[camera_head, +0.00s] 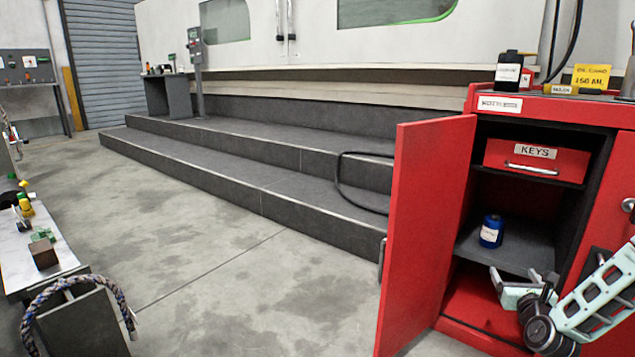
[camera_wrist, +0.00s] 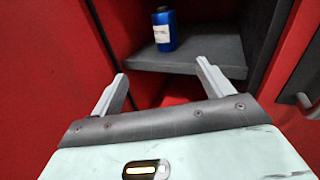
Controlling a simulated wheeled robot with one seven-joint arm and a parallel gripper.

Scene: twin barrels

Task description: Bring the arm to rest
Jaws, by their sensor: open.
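My gripper (camera_head: 519,282) is at the lower right of the head view, in front of the open red cabinet's lower part. In the wrist view my gripper (camera_wrist: 160,82) has its two fingers spread apart with nothing between them. A blue bottle (camera_head: 491,231) with a white label stands upright on the cabinet's dark shelf (camera_head: 515,253). In the wrist view the blue bottle (camera_wrist: 164,30) is beyond the fingertips, apart from them. My arm reaches in from the right edge of the head view.
The red cabinet door (camera_head: 425,235) stands open to the left of my gripper. A red drawer labelled KEYS (camera_head: 536,160) is above the shelf. Bottles and a yellow sign (camera_head: 590,77) stand on top.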

